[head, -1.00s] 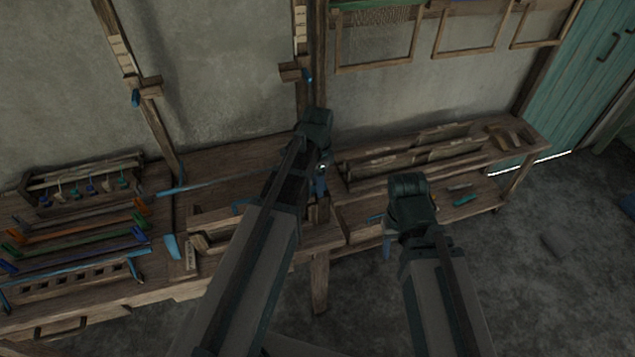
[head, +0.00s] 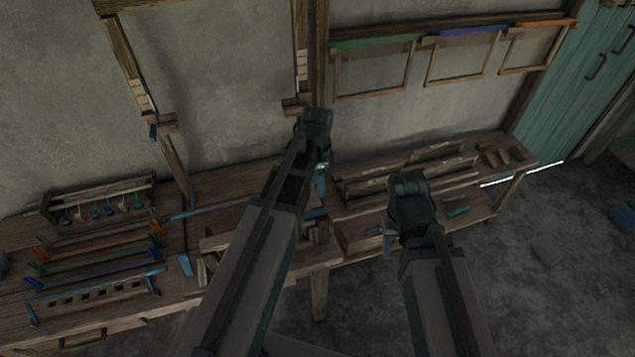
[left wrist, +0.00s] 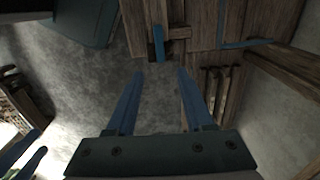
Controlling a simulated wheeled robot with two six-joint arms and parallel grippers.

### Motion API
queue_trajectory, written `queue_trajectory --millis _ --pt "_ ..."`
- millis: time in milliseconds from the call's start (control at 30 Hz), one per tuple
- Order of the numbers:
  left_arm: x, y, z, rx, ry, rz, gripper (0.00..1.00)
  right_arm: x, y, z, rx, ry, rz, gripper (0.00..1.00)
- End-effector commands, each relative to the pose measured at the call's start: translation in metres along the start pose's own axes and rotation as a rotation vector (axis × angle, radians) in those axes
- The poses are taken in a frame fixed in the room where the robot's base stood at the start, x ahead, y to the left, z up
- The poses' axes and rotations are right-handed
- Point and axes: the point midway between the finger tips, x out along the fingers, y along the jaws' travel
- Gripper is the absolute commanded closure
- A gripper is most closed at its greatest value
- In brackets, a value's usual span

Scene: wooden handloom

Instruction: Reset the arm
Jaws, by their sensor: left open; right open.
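My left arm reaches up the middle of the head view, with its gripper (head: 320,183) at the end, pointing down over the workbench (head: 140,320). In the left wrist view the left gripper (left wrist: 160,73) has its two blue fingers spread with nothing between them. My right arm stands to the right in the head view, its gripper (head: 387,246) hanging down and mostly hidden behind the wrist. Blue fingers of the right gripper (left wrist: 24,152) show apart at the lower left of the left wrist view. No object is held by either gripper.
A tool rack (head: 100,197) and several coloured-handled bars lie on the bench at left. Wooden frames (head: 375,70) hang on the wall. A slotted wooden rack (head: 410,168) sits on the bench at right. A teal door (head: 575,90) and open floor (head: 530,270) lie further right.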

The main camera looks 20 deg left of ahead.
Motion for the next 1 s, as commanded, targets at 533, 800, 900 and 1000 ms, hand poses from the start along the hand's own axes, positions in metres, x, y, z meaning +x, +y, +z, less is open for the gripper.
queue_trajectory --millis 533,800,900,1000 --pt "-0.014 0.000 0.000 0.000 0.000 0.000 0.47 -0.014 0.001 0.001 0.003 0.000 -0.001 0.50" --pt "0.002 0.025 -0.006 -0.057 -0.010 0.000 0.47 0.002 0.000 0.000 0.002 0.000 -0.001 0.50" --pt "0.024 0.066 -0.015 -0.172 -0.030 -0.006 0.47 0.024 -0.002 -0.001 0.000 0.000 0.000 0.50" --pt "0.045 0.109 -0.021 -0.310 -0.052 -0.018 0.47 0.045 -0.004 -0.003 -0.002 0.000 0.000 0.50"
